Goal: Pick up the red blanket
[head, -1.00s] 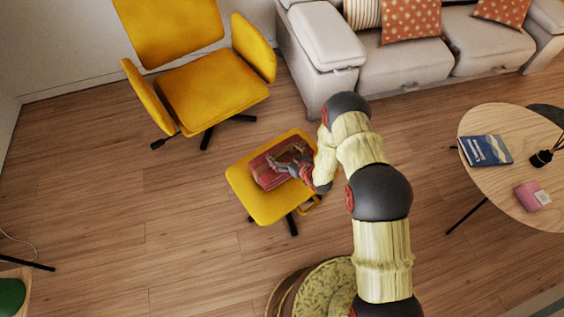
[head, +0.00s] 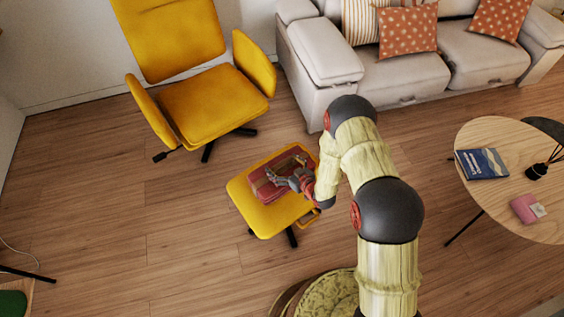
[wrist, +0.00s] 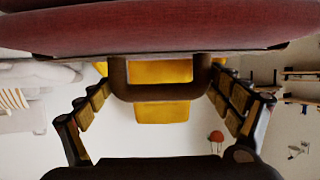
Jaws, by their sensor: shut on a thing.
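The red blanket (head: 262,190) is a folded bundle with a darker brown band or strap, over the yellow footstool (head: 266,222). In the wrist view the blanket (wrist: 160,28) fills the top, with a brown handle-like loop hanging below it. My gripper (head: 285,179) is at the blanket's right side and shut on it. In the wrist view my gripper's (wrist: 160,84) fingers stand wide apart on either side, their tips reaching up to the blanket's underside. I cannot tell whether the blanket still touches the footstool.
A yellow chair (head: 200,105) stands behind the footstool. A pale sofa (head: 400,78) is at the back right. A round wooden table (head: 500,200) with a blue book (head: 482,164) and a pink item (head: 524,208) is at the right. The floor left of the footstool is clear.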

